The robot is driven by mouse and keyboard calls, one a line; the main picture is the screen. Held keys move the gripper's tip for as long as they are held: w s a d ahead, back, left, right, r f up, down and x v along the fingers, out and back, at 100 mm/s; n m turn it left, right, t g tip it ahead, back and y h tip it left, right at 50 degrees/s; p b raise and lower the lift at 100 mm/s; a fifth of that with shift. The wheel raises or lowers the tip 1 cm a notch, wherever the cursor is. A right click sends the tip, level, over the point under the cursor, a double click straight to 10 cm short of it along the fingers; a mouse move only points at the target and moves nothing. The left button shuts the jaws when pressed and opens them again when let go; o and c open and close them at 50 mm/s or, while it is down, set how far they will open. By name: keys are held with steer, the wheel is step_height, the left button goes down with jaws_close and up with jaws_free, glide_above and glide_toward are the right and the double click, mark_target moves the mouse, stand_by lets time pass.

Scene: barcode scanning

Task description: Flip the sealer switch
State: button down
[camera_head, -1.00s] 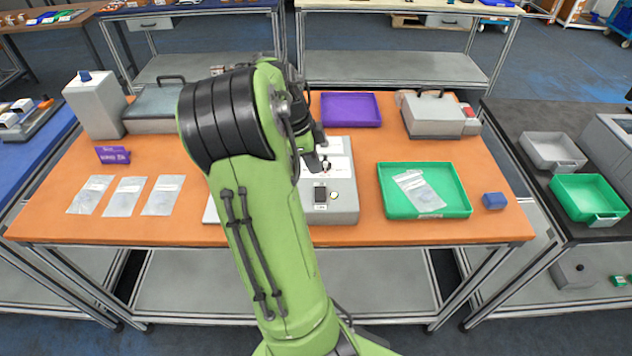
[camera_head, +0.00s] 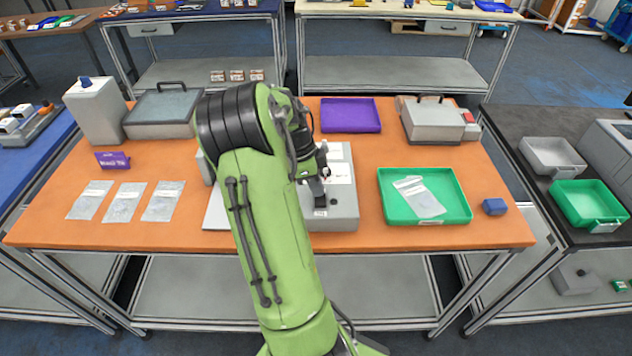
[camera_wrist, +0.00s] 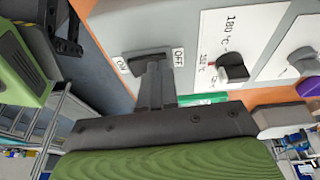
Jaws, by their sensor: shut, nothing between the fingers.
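The sealer (camera_head: 343,206) is a grey box on the orange table, partly hidden behind my arm in the head view. In the wrist view its grey panel (camera_wrist: 180,30) carries a black rocker switch (camera_wrist: 147,55) between labels ON and OFF. My gripper (camera_wrist: 155,80) is shut and empty, its fingertips at the switch, close to or touching it. I cannot tell whether they press it, or which way the switch is set. In the head view my gripper (camera_head: 320,198) is over the front of the sealer.
A black dial (camera_wrist: 232,67) marked 180 °C sits beside the switch. Several bags (camera_head: 125,203) lie at left. A purple tray (camera_head: 350,115) is behind.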

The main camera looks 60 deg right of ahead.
mark_target(317, 199)
steer(key=shift+s+a+r, duration=0.15)
steer(key=shift+s+a, duration=0.3)
steer(key=shift+a, duration=0.35)
steer(key=r+p, duration=0.1)
steer(key=r, duration=0.1)
steer(key=r+p, duration=0.1)
steer(key=shift+d+r, duration=0.2)
steer(key=shift+r, duration=0.2)
steer(key=w+d+p+v, duration=0.1)
steer(key=p+v, duration=0.1)
steer(key=v, duration=0.8)
steer(key=shift+d, duration=0.4)
steer(key=shift+f, duration=0.1)
